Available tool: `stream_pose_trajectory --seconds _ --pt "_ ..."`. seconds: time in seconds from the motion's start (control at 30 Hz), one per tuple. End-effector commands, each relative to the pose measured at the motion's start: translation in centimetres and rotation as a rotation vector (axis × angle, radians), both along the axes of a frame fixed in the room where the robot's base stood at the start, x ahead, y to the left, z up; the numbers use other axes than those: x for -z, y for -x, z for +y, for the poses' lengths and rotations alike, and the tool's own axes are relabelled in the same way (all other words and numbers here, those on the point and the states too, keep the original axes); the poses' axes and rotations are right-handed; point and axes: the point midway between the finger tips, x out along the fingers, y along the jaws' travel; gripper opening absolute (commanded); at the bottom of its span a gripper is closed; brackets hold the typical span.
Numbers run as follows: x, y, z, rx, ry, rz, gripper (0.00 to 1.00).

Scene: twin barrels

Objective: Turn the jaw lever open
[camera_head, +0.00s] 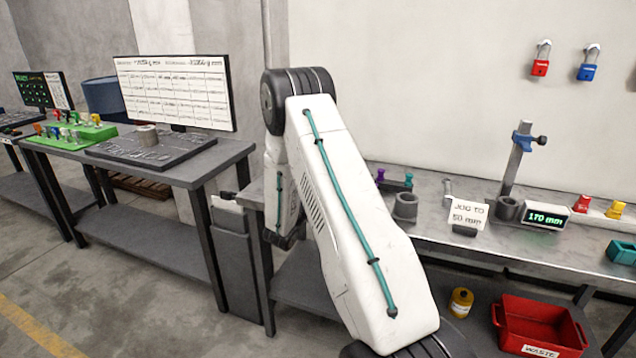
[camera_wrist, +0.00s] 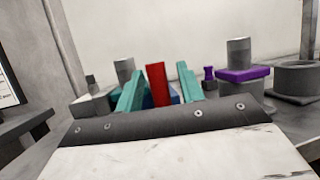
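In the wrist view, my gripper (camera_wrist: 160,88) shows two teal fingers set apart. A red upright bar (camera_wrist: 157,83) stands between them in the picture, with gaps on both sides. It may be the jaw lever, but I cannot be sure. A bit of blue shows behind it, low down. To the right is a grey cylinder with a purple collar (camera_wrist: 242,74), beside a small purple knob (camera_wrist: 209,76). In the head view, my white arm hides the gripper and part of the bench. A small purple piece (camera_head: 380,175) shows just right of the arm.
The grey bench (camera_head: 450,236) carries a grey cup (camera_head: 405,207), a "JOG TO 50 mm" sign (camera_head: 468,214), a post with a blue clamp (camera_head: 528,140) and a 170 mm display (camera_head: 546,216). A red waste bin (camera_head: 540,325) stands below. Another table (camera_head: 215,160) stands left.

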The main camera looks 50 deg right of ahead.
Motion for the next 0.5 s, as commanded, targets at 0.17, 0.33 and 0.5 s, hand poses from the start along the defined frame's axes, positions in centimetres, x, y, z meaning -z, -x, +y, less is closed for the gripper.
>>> stream_pose_trajectory --seconds 0.17,0.33,0.5 --pt "1.0 0.3 2.2 -0.003 -0.001 0.003 0.38" --pt "2.1 0.9 4.9 -0.003 -0.002 0.003 0.38" --pt "2.7 1.2 6.5 -0.001 0.0 0.002 0.38"
